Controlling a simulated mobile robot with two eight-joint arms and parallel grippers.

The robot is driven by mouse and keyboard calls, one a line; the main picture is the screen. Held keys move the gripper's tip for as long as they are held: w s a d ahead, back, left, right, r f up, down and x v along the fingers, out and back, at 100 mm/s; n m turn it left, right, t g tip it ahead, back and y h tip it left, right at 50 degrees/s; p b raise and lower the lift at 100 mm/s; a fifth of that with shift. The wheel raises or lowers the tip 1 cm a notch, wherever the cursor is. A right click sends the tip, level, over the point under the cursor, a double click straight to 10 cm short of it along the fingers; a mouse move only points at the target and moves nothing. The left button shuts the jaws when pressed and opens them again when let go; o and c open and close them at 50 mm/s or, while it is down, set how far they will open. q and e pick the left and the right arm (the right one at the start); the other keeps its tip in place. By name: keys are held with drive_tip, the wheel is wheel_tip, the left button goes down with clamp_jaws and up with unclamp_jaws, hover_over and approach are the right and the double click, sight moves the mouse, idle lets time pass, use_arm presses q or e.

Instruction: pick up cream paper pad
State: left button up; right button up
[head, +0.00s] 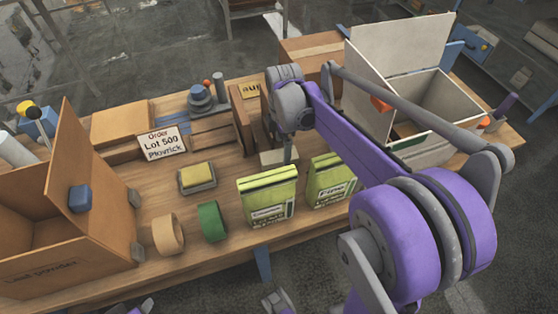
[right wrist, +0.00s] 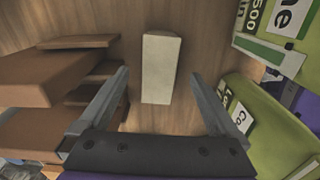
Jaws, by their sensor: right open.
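The cream paper pad (right wrist: 161,68) is a small pale block on the wooden bench. In the right wrist view it lies lengthwise between and a little beyond my two fingers, with a gap on each side. In the head view the pad (head: 270,158) shows partly, beside my right gripper. My right gripper (head: 288,154) points down over the bench behind the green packets. In the wrist view my right gripper (right wrist: 160,76) is open and empty, its fingers apart on either side of the pad. I cannot make out my left gripper.
Green packets (head: 267,192) stand close in front and to the right; they also show at the right of the wrist view (right wrist: 270,130). Brown boards (right wrist: 75,68) lie close on the left there. Tape rolls (head: 212,221), a yellow block (head: 196,175) and open boxes (head: 60,190) occupy the bench.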

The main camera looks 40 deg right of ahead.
sight(279, 155)
drive_tip(key=f, duration=0.5)
drive_tip(key=shift+w+a+f+b, duration=0.25)
drive_tip(key=shift+a+f+b, duration=0.05)
drive_tip(key=shift+a+f, duration=0.1)
drive_tip(key=c, duration=1.4)
